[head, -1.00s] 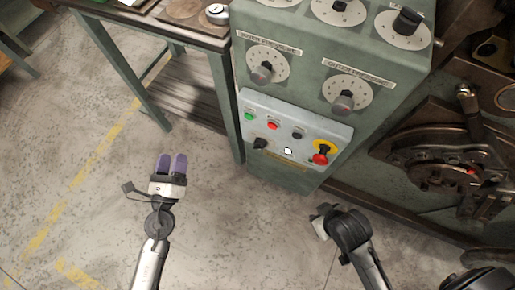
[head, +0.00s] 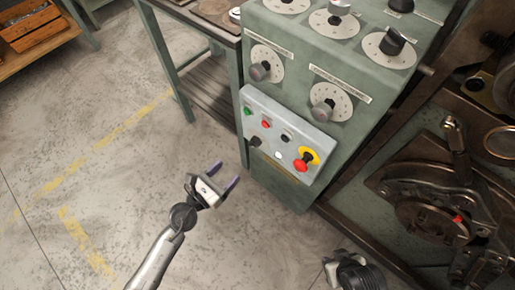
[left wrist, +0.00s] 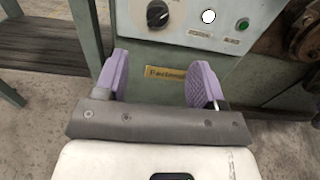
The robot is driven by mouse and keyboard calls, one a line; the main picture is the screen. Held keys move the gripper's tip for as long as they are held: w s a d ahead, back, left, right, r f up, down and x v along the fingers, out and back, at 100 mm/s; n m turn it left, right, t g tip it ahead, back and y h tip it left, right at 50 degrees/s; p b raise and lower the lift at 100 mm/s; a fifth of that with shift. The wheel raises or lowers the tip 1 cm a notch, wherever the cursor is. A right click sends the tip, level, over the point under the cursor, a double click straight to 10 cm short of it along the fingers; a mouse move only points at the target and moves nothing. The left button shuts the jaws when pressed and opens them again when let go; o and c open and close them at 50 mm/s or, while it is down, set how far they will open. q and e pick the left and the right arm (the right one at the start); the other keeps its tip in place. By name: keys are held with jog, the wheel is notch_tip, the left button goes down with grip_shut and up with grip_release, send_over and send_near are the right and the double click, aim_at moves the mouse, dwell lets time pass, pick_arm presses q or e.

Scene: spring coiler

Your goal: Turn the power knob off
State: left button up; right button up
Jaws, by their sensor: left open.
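A black knob (head: 255,141), which I take for the power knob, sits at the lower left of the light grey control panel (head: 265,100) on the green cabinet. A black knob (left wrist: 157,14) also shows at the top of the left wrist view, beside a white round light (left wrist: 208,16). My left gripper (head: 223,177) is open and empty, left of and below the panel, apart from it. Its purple fingers point toward the cabinet; in the left wrist view the gripper (left wrist: 160,78) is below the knob. My right gripper (head: 345,272) is at the bottom edge, its fingers not clear.
The panel also has green (head: 247,111), red (head: 266,124) and black buttons, and a red emergency button (head: 303,163) on yellow. Large dials (head: 331,101) are above. Dark machinery (head: 430,215) stands at the right, a table at the upper left. The floor at left is open.

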aim_at(250, 146)
pick_arm(q)
jog(key=b+x, duration=0.2)
jog(key=x, duration=0.8)
jog(key=shift+w, duration=0.2)
jog(key=shift+b+x, duration=0.35)
jog(key=shift+x, duration=0.65)
jog(key=shift+c, duration=0.4)
jog(key=c, duration=0.8)
jog(key=n+p, duration=0.2)
jog(key=p, duration=0.1)
jog(key=shift+r+n, duration=0.2)
jog(key=shift+n, duration=0.1)
jog(key=n+p, duration=0.3)
jog(key=n, duration=0.1)
jog(key=shift+a, duration=0.1)
jog(key=n+p, duration=0.4)
jog(key=n, duration=0.2)
jog(key=shift+w+f+n, duration=0.1)
jog(key=shift+f+n, duration=0.05)
jog(key=shift+n, duration=0.25)
jog(key=shift+f+n+p, duration=0.2)
jog(key=shift+n+p, duration=0.9)
jog(key=shift+n, duration=1.1)
